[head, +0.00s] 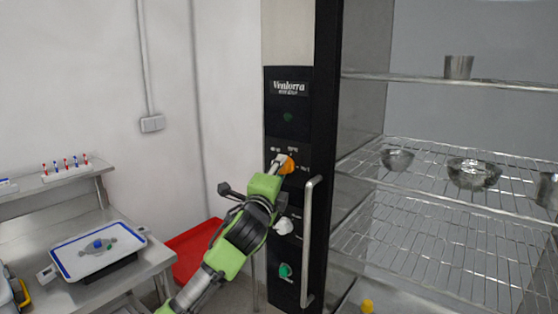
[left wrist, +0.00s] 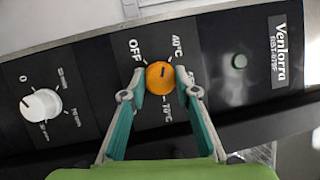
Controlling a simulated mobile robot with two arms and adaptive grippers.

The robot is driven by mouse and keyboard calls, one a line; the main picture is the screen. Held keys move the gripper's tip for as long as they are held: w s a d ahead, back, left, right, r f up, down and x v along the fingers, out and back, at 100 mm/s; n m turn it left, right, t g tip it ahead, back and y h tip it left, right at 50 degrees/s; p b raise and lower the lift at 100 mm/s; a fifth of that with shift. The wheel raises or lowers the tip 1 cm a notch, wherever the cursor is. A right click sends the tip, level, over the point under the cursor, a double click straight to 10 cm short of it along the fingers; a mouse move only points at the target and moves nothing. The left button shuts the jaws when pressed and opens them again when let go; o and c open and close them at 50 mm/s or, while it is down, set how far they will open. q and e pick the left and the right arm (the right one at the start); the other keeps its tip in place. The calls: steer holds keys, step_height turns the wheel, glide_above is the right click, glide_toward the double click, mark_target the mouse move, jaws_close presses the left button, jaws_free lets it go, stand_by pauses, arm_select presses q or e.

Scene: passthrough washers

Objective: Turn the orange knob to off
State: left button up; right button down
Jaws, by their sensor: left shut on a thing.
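The orange knob (head: 288,166) is on the black control panel (head: 287,135) of a cabinet. In the left wrist view the orange knob (left wrist: 159,78) has OFF at its upper left, 40°C at its upper right and 70°C below right. A small dark mark near its top seems to point up, between OFF and 40°C; its exact angle is hard to tell. My left gripper (head: 281,162) is shut on the knob, with the fingertips (left wrist: 160,83) on its two sides. My right gripper is in neither view.
A white knob (head: 284,226) and a green knob (head: 285,270) sit lower on the panel. A vertical handle (head: 307,240) stands just right of them. Wire shelves (head: 430,215) hold metal bowls. A steel table (head: 130,275) with a tray is at the left.

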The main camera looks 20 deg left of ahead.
arm_select(q)
steer(key=shift+r+n+g+h+p, duration=0.15)
steer(key=shift+n+g+p, duration=0.5)
steer(key=shift+n+p, duration=0.75)
steer(key=shift+r+n+g+h+p, duration=0.15)
steer(key=shift+n+g+p, duration=0.45)
steer(key=shift+n+p, duration=0.75)
steer(key=shift+r+n+g+h+p, duration=0.15)
steer(key=shift+n+g+p, duration=0.6)
steer(key=shift+n, duration=1.1)
steer(key=o, duration=1.1)
steer(key=shift+c, duration=0.2)
steer(key=shift+o, duration=0.2)
steer(key=shift+w+f, duration=0.1)
steer(key=shift+f, duration=0.05)
